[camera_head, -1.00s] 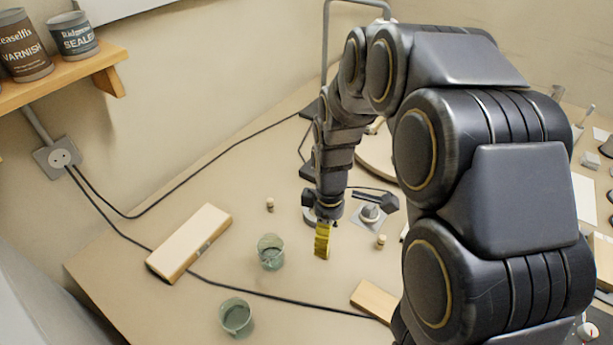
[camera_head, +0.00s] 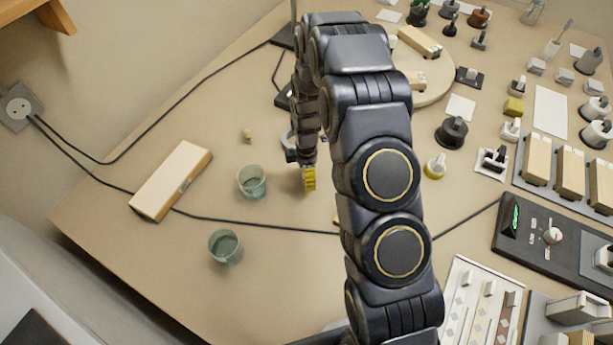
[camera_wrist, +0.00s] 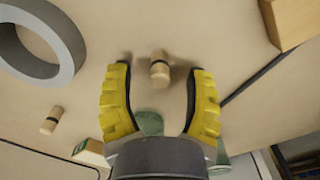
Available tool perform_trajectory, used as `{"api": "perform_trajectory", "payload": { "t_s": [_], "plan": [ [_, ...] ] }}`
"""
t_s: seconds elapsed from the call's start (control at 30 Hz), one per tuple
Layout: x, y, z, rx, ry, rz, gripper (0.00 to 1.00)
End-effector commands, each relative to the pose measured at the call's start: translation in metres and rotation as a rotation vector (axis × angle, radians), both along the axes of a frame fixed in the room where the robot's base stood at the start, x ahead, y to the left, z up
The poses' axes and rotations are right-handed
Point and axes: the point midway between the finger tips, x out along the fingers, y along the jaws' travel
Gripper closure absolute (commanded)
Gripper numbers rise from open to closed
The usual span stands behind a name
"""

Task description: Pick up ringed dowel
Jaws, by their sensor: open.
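A short pale wooden dowel with a dark ring (camera_wrist: 159,70) lies between and just beyond the open fingers of my gripper (camera_wrist: 160,90) in the wrist view. It does not touch either yellow finger there. A second small dowel with a dark band (camera_wrist: 51,120) lies off to the left; it appears to be the small dowel (camera_head: 247,135) in the head view. My gripper (camera_head: 310,179) shows in the head view as yellow fingertips low over the bench. The nearer dowel is hidden behind my arm there.
Two green glasses (camera_head: 252,182) (camera_head: 225,246) and a long wooden block (camera_head: 172,181) stand left of my gripper. A grey ring (camera_wrist: 38,40) and another wooden block (camera_wrist: 290,20) flank the nearer dowel. A dark cable (camera_head: 260,222) crosses the bench.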

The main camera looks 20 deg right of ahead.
Motion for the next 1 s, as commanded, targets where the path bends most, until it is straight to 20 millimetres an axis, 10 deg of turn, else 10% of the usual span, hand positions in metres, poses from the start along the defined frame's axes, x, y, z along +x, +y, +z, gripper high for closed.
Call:
{"api": "perform_trajectory", "payload": {
  "t_s": [0.37,0.6,1.0],
  "plan": [
    [0.0,-0.001,-0.023,0.0,-0.001,0.0,0.47],
    [0.0,0.0,-0.023,0.0,-0.001,0.0,0.94],
    [0.0,0.0,-0.022,0.0,-0.001,0.0,0.95]
  ]
}}
